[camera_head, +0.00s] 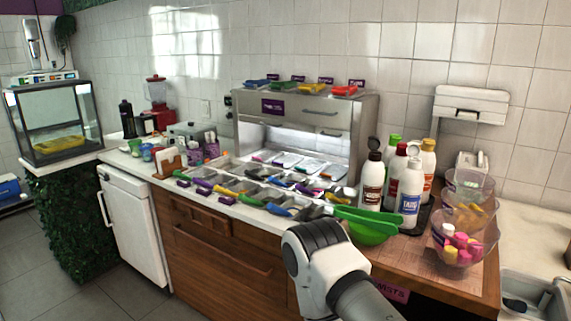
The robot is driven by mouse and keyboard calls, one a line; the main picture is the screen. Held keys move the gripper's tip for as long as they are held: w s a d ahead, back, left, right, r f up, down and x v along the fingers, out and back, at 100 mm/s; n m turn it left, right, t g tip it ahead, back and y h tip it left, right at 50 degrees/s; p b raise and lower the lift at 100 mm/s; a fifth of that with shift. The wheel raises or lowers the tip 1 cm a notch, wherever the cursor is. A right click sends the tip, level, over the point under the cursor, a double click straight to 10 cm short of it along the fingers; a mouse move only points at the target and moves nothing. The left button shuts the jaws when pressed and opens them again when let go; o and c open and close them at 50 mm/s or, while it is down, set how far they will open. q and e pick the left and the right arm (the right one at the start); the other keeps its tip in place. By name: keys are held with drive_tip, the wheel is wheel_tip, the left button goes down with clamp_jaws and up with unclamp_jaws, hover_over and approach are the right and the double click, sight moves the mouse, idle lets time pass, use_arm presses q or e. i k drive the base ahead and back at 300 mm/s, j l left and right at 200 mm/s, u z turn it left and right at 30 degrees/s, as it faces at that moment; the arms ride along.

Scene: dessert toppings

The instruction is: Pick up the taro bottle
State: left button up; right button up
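The taro bottle (409,196) is white with a blue label and stands upright at the front of a group of bottles on the right part of the counter. A white and dark grey arm of mine comes in from the bottom right, its rounded joint in front of the counter's edge, to the left of and below the bottle. It appears to be my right arm. I see no gripper fingers on it, and it does not visibly touch the bottle. My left arm and gripper do not show.
A brown-labelled bottle (371,181) and other bottles stand close around the taro bottle. A green bowl (368,235) sits before them, and clear bowls (465,243) stand to the right. Topping trays and scoops line the counter (228,208) to the left.

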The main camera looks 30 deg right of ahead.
sight(412, 183)
drive_tip(key=z, duration=0.4)
drive_tip(key=l+z, duration=0.15)
drive_tip(key=z, duration=0.6)
drive_tip(key=l+z, duration=0.15)
drive_tip(key=z, duration=0.25)
